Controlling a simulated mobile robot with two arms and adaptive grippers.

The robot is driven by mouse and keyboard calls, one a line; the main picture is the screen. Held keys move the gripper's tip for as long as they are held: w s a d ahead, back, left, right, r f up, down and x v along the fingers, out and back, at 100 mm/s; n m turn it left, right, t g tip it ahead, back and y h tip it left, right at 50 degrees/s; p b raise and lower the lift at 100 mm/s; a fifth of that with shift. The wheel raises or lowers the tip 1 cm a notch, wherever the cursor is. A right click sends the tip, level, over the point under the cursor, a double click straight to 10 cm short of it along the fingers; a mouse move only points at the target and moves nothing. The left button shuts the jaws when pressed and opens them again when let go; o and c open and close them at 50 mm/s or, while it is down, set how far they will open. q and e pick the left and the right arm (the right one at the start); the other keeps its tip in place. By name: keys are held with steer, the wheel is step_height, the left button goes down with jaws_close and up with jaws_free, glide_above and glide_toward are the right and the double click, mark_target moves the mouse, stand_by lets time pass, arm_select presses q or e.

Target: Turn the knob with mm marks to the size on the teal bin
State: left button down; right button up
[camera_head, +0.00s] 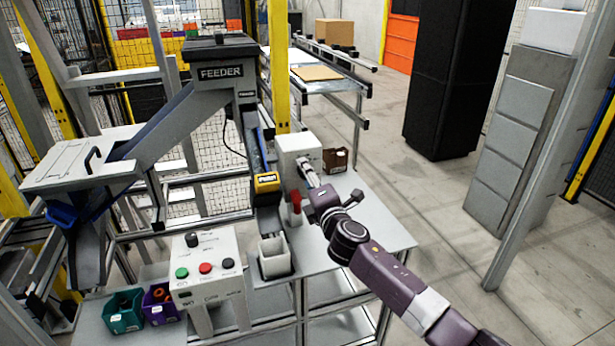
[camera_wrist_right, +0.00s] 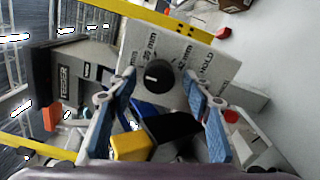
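The knob with mm marks (camera_wrist_right: 155,77) is black with a white pointer line, on the face of a white box (camera_head: 300,150). Marks in mm and the word HOLD are printed around it; not every number is readable. My right gripper (camera_wrist_right: 160,76) is open, with a blue-padded finger on each side of the knob; I see gaps and cannot tell the depth. In the head view my right gripper (camera_head: 303,168) is at the box's front and hides the knob. The teal bin (camera_head: 123,312) stands at the lower left; its white label is too small to read. My left gripper is not in view.
A purple bin (camera_head: 160,305) with orange parts is beside the teal bin. A button panel (camera_head: 207,268) stands nearby. A red handle (camera_head: 295,201) is just below my right gripper. The feeder chute with a yellow end (camera_head: 267,181) is left of it. A brown box (camera_head: 335,159) stands behind.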

steer(key=v, duration=1.2)
stand_by(0.3)
